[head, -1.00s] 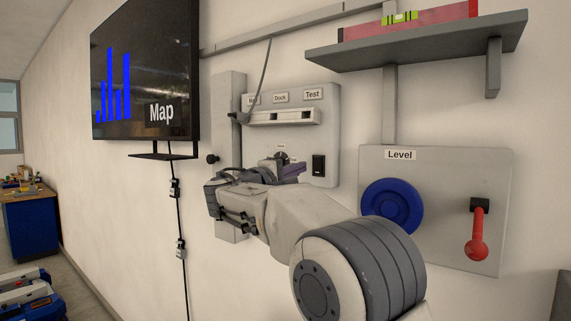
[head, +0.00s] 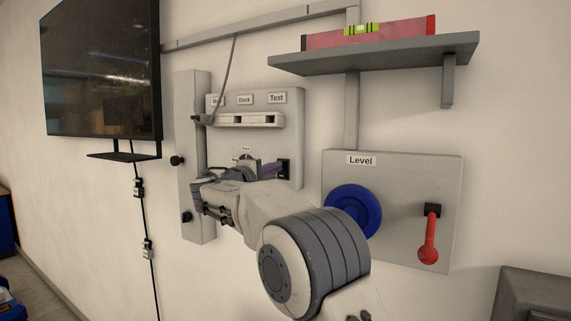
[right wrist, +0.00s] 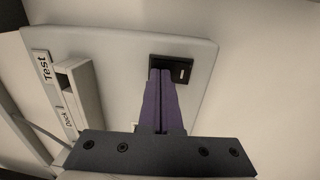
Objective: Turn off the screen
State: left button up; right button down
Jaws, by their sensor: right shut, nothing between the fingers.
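The wall screen (head: 100,70) at the upper left in the head view is dark and blank. The grey panel (head: 292,108) beside it carries the labels Dock and Test and a black rocker switch (head: 285,168). My right gripper (head: 272,170) is at that switch, with its purple fingers together. In the right wrist view the closed fingertips (right wrist: 161,72) are at the lower edge of the black switch (right wrist: 178,74), holding nothing. Whether they touch it I cannot tell. My left gripper is not in view.
A second panel (head: 440,175) labelled Level has a blue wheel (head: 355,208) and a red lever (head: 428,240). A shelf (head: 380,58) with a red level (head: 365,33) is above. A cable (head: 143,220) hangs below the screen.

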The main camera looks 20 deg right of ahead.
pick_arm(q)
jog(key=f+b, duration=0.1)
jog(key=b, duration=0.1)
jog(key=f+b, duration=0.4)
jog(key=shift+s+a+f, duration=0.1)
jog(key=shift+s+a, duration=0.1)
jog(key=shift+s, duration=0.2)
pick_arm(e)
jog(key=r+v, duration=0.2)
jog(key=v, duration=1.1)
jog(key=shift+s+a+r, duration=0.3)
jog(key=shift+r, duration=0.05)
jog(key=shift+f, duration=0.1)
